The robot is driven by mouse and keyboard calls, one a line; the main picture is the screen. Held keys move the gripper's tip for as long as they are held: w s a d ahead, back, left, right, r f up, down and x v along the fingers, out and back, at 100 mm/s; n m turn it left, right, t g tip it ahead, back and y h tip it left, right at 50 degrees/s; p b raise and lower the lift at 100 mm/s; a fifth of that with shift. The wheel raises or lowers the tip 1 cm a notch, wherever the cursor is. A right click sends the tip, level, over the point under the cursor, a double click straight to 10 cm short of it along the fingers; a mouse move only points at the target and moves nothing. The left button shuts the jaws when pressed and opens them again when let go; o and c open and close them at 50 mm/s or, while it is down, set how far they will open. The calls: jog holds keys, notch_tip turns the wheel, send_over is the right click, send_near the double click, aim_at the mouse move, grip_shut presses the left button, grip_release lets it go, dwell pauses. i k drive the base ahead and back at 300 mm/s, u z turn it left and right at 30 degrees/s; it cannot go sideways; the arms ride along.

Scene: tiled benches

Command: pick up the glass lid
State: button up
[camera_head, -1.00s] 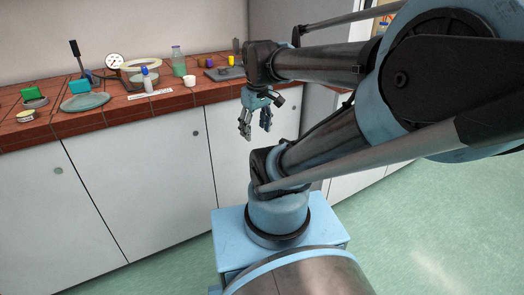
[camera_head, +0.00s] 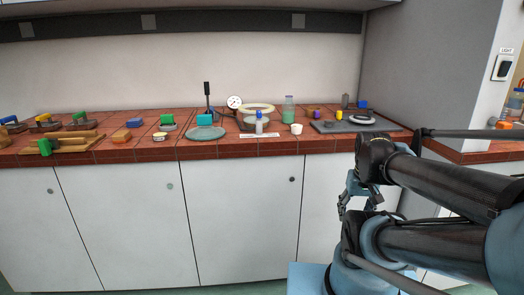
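The glass lid (camera_head: 205,134) looks like a pale green, see-through round disc lying near the front edge of the tiled bench, left of centre. My gripper (camera_head: 354,208) hangs in front of the cabinet doors, below the bench top and well right of the lid. Its fingers look apart, with nothing seen between them, though the arm partly hides them.
Right of the lid stand a white-capped bottle (camera_head: 259,124), a white cup (camera_head: 296,129) and a pale ring (camera_head: 257,108). A dial gauge (camera_head: 235,102) and a black lever (camera_head: 207,92) stand behind. A yellow-topped tin (camera_head: 160,137) lies left. White cabinets (camera_head: 240,215) front the bench.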

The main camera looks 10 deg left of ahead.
aim_at(205, 131)
jog(key=u, duration=1.3)
